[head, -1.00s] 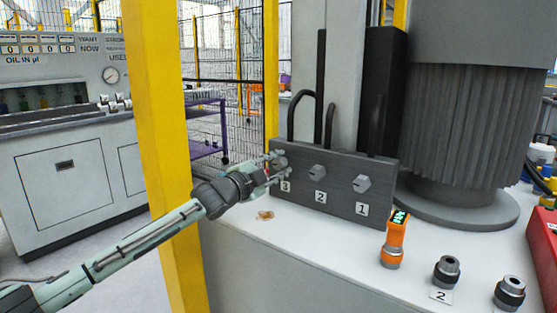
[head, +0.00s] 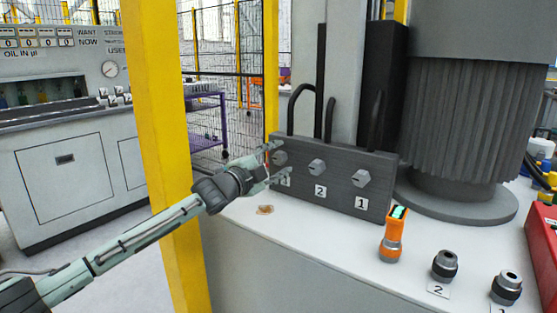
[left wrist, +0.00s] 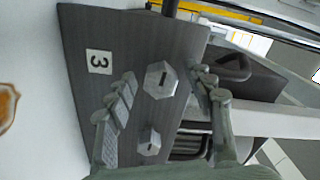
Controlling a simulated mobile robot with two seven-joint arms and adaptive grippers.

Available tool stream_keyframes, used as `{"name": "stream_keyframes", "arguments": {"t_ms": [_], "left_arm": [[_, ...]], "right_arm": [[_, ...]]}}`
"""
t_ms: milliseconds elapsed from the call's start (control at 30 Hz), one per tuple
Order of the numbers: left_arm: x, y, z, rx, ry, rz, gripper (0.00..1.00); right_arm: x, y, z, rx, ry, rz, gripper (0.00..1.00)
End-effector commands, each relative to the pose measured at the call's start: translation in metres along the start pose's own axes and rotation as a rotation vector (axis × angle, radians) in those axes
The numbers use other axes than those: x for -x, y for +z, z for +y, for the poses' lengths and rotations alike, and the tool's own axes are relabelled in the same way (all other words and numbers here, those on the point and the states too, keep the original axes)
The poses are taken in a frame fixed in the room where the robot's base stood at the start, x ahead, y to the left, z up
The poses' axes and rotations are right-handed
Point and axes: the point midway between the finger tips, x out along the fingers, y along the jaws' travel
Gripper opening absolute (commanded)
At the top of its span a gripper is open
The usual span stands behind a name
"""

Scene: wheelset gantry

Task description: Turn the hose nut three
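The dark block (head: 334,187) on the bench carries three hexagonal nuts over labels 3, 2 and 1. Nut three (head: 280,158) is at the block's left end and shows between the fingers in the left wrist view (left wrist: 160,80), beside its label 3 (left wrist: 99,62). My left gripper (head: 277,160) is in front of it, with fingers spread on either side and visible gaps to the nut in the left wrist view (left wrist: 163,76). Nut two (head: 317,167) and nut one (head: 361,178) are to the right. My right gripper is not in view.
Black hoses (head: 301,105) rise behind the block. An orange tool with a lit display (head: 393,236) and dark fittings (head: 444,265) stand on the bench at front right. A brown patch (head: 265,209) lies before the block. A yellow post (head: 163,150) stands behind my left arm.

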Motion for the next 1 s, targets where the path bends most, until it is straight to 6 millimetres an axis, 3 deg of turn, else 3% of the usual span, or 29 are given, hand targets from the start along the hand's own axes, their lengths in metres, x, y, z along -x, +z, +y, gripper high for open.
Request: {"name": "stream_keyframes", "arguments": {"t_ms": [333, 733, 1000], "left_arm": [[0.010, 0.001, 0.000, 0.001, 0.000, -0.001, 0.53], [0.091, 0.001, 0.001, 0.000, 0.001, -0.001, 0.53], [0.119, 0.000, 0.000, 0.001, 0.001, -0.001, 0.53]], "right_arm": [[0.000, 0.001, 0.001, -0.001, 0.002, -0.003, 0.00], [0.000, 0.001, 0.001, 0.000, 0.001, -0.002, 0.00], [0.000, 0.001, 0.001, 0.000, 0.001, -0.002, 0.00]]}}
